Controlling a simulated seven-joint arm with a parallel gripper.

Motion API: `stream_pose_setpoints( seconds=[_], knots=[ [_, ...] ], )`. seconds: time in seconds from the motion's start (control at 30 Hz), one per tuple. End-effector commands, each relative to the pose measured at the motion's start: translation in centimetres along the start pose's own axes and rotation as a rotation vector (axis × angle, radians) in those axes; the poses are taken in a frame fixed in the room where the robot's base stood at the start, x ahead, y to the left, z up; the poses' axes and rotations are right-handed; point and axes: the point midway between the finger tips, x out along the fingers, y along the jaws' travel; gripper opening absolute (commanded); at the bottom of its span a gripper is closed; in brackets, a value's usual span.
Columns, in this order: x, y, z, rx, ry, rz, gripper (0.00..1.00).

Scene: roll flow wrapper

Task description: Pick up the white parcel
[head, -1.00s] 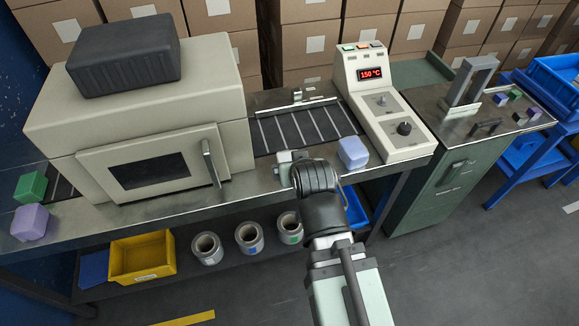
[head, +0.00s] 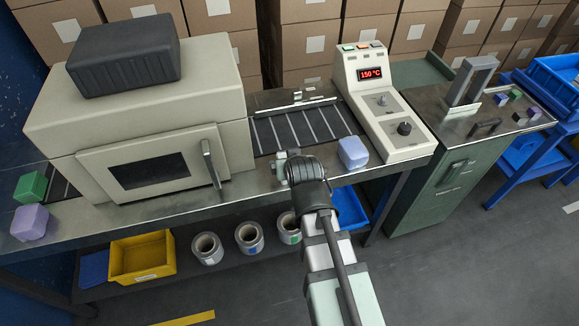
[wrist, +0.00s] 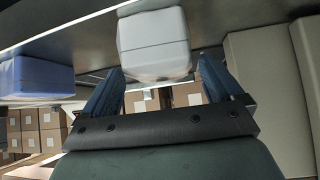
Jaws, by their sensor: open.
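The white parcel (wrist: 155,42) is a rounded block at the top middle of the wrist view. It sits on the metal surface, just beyond and between the tips of my two blue fingers. My gripper (wrist: 160,72) is open, one finger toward each side of the parcel; I cannot tell whether either touches it. In the head view my gripper (head: 288,160) is low over the bench's front edge, mostly behind my own wrist. I cannot make out the white parcel clearly there.
A pale blue parcel (head: 352,152) stands close on the right; it also shows in the wrist view (wrist: 38,80). The control box (head: 382,105) is beyond it. The beige oven (head: 150,120) stands left. Slatted conveyor (head: 300,128) lies behind my gripper.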

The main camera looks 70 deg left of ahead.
Motion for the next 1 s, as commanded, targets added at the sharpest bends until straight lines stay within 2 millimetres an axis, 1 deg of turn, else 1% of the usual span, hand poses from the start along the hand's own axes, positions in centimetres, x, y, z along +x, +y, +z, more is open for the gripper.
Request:
stream_pose_setpoints(
  seconds=[0.2, 0.3, 0.4, 0.57, 0.67, 1.0],
  knots=[
    [3.0, -0.1, -0.2, 0.0, -0.002, 0.0, 0.94],
    [4.1, -0.1, -0.2, 0.0, -0.001, 0.0, 0.94],
    [4.5, -0.1, -0.1, 0.0, 0.0, 0.0, 0.94],
    [4.4, -0.1, -0.1, 0.0, 0.001, 0.0, 0.94],
    [4.4, -0.1, -0.1, 0.0, 0.0, 0.0, 0.86],
    [4.4, -0.1, -0.1, 0.0, 0.0, 0.0, 0.53]
  ],
)
